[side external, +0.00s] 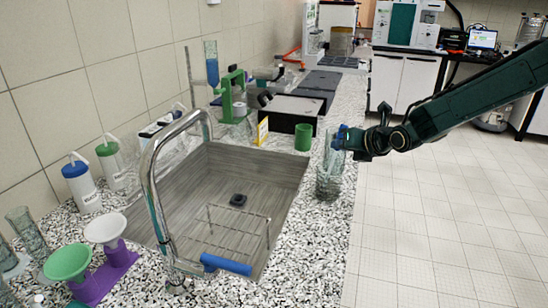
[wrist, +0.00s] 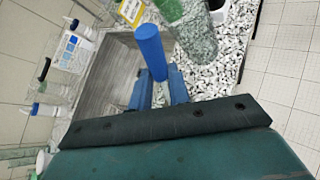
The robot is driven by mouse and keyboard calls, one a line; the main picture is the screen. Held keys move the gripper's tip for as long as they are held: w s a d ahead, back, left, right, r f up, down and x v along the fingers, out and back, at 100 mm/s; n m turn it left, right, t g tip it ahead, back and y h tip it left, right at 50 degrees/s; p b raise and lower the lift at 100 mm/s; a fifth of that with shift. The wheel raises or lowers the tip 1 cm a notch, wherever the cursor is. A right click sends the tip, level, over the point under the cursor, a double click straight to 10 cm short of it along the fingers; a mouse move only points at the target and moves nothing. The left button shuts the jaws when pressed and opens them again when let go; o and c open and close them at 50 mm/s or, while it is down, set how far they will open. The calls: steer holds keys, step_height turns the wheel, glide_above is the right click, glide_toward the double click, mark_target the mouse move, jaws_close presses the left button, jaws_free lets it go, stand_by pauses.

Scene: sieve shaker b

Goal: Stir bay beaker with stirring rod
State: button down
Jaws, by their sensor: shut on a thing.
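My gripper (side external: 341,141) is at the right edge of the counter, above a clear glass beaker (side external: 328,184). It is shut on a blue cylinder, which looks like the handle of the stirring rod (wrist: 151,48); this stands between the two blue fingers (wrist: 158,88) in the wrist view. The beaker stands on the speckled counter to the right of the sink, and also shows beside the handle in the wrist view (wrist: 198,38). The rod's lower part is hard to see against the glass; I cannot tell how deep it is in the beaker.
A green cup (side external: 303,137) stands just behind the beaker. A yellow sign (side external: 262,131) and a black box (side external: 290,112) are behind. The floor at right is clear.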

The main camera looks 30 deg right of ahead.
steer(key=shift+s+a, duration=0.1)
steer(key=shift+s, duration=0.05)
steer(key=shift+s+a, duration=0.2)
steer(key=shift+d, duration=0.1)
stand_by(0.4)
steer(key=shift+s+d, duration=0.2)
steer(key=shift+s, duration=0.1)
steer(key=shift+d, duration=0.1)
steer(key=shift+w+d, duration=0.1)
steer(key=shift+d, duration=0.15)
stand_by(0.4)
steer(key=shift+w, duration=0.4)
